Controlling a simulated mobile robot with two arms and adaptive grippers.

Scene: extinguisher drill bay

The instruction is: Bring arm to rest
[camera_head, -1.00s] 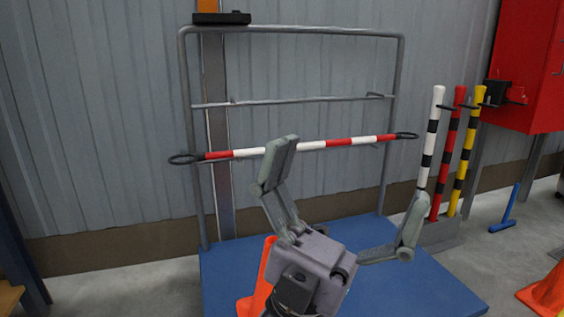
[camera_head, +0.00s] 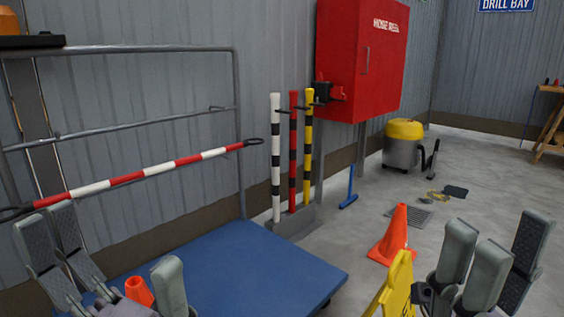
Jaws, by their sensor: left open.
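My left gripper (camera_head: 112,255) is in the lower left of the head view. The pole lies slanted across the cart's grey rail frame (camera_head: 150,49), with a dark loop at each end. My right gripper (camera_head: 490,250) is in the lower right, fingers pointing up. Its fingers overlap from this angle, so its opening is unclear, and no held thing shows.
A yellow floor sign (camera_head: 395,290) stands just left of my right gripper, with an orange cone (camera_head: 393,235) behind. Striped posts (camera_head: 293,150) stand in a holder beyond the cart, near a red hose reel cabinet (camera_head: 362,60).

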